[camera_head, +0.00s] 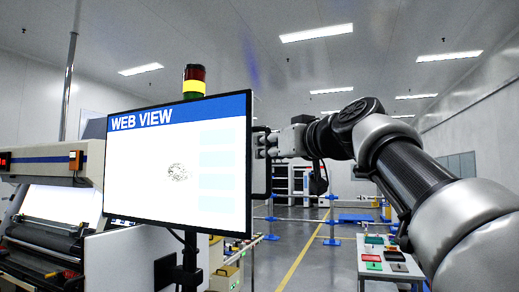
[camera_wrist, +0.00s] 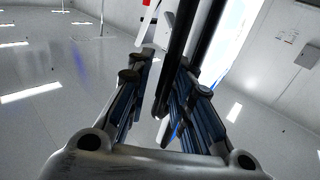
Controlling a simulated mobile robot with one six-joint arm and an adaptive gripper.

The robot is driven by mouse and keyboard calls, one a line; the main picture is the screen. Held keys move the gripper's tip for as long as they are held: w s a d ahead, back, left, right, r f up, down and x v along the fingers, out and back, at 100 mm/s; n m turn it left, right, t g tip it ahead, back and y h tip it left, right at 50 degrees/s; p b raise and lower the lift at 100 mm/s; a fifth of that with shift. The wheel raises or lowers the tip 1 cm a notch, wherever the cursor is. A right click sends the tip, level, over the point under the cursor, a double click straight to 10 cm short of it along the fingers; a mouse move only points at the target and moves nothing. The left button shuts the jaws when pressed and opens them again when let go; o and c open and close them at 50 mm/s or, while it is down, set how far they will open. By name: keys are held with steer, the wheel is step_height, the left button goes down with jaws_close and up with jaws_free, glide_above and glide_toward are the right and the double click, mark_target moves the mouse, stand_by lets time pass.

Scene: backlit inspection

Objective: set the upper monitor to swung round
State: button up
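The upper monitor (camera_head: 180,170) stands on a dark post at centre left of the head view. Its lit screen reads "WEB VIEW" and faces the camera, turned slightly. My gripper (camera_head: 262,145) is at the monitor's right edge, at about mid-height, and the monitor hides part of it.
A machine with a bright white web (camera_head: 55,203) stands at the left. A red and yellow signal light (camera_head: 194,82) shows behind the monitor's top. A small table (camera_head: 388,268) with coloured trays stands at lower right. The aisle floor (camera_head: 315,265) between is clear.

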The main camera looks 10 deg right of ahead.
steer(key=shift+o, duration=0.9)
steer(key=shift+a, duration=0.1)
steer(key=v, duration=1.2)
steer(key=shift+f, duration=0.1)
steer(key=s+a+f+m+g+h, duration=0.1)
steer(key=s+a+f+g, duration=0.1)
steer(key=f, duration=0.7)
steer(key=s+a+f+m+g+h, duration=0.1)
steer(key=s+f+g, duration=0.15)
steer(key=f, duration=0.65)
steer(key=s+a+f+m+g+h, duration=0.1)
steer(key=s+a+f+g, duration=0.15)
steer(key=f, duration=0.65)
steer(key=s+d+f+g+h, duration=0.2)
steer(key=s+f, duration=0.7)
steer(key=f, duration=0.3)
steer(key=s+d+f+m+g+h, duration=0.1)
steer(key=s+d+f+g, duration=0.2)
steer(key=s+f, duration=0.6)
step_height(320, 180, down, 4)
steer(key=shift+r+h, duration=0.1)
steer(key=shift+h, duration=0.3)
